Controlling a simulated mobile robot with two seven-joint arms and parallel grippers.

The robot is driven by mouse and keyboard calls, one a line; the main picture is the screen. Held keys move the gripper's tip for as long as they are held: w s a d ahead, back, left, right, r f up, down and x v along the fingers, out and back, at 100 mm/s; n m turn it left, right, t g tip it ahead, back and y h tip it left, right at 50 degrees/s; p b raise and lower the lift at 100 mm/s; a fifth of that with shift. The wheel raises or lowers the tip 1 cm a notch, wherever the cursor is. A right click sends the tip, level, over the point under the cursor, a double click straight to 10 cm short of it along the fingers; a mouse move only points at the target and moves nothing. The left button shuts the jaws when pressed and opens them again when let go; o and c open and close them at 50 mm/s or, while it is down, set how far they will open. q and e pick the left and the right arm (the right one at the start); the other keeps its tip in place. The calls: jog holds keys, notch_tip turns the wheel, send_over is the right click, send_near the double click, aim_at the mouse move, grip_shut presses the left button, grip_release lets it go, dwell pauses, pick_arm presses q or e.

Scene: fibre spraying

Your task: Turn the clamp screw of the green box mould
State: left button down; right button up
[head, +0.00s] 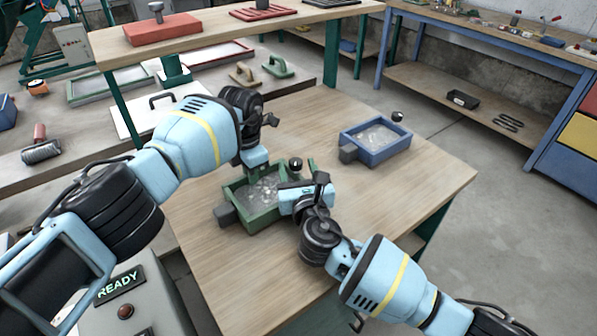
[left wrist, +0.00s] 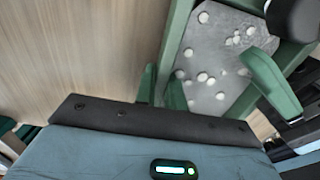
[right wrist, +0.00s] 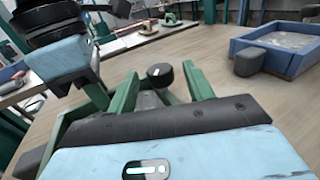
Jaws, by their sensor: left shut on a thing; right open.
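The green box mould (head: 235,189) stands on the wooden table, with grey, pebbly-looking material inside. A dark block (head: 225,214) sits at its left end. My left gripper (head: 257,172) is shut on the mould's far wall; in the left wrist view its fingers (left wrist: 160,92) are pressed close around the green wall (left wrist: 178,35). The black knob of the clamp screw (head: 296,163) is at the mould's right end. My right gripper (head: 303,170) is open, and in the right wrist view its green fingers (right wrist: 160,88) stand on either side of the knob (right wrist: 160,73). Contact cannot be told.
A blue box mould (head: 375,154) with a dark block and a black knob (head: 397,117) stands at the table's back right. The table front and right side are clear.

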jog(key=shift+s, duration=0.1)
jog(key=s, duration=0.4)
jog(key=s+d, duration=0.1)
jog(key=s, duration=0.2)
jog(key=s+d, duration=0.1)
jog(key=s, duration=0.3)
jog(key=shift+s, duration=0.3)
jog(key=w+d+r+m+g+h, duration=0.2)
jog(key=w+d+m+g+h, duration=0.15)
jog(key=w+m, duration=0.4)
jog(key=w+d+r+m+g+h, duration=0.25)
jog(key=w+d+m, duration=0.2)
jog(key=m, duration=0.65)
jog(key=s+a+r+m+g+y, duration=0.2)
jog(key=a+r+m+g+y, duration=0.55)
jog(key=m, duration=0.45)
jog(key=shift+n+g+h, duration=0.25)
jog(key=shift+g+h, duration=0.1)
jog(key=shift+h, duration=0.5)
jog(key=x, duration=1.1)
jog(key=shift+w+d, duration=0.1)
jog(key=shift+w, duration=0.15)
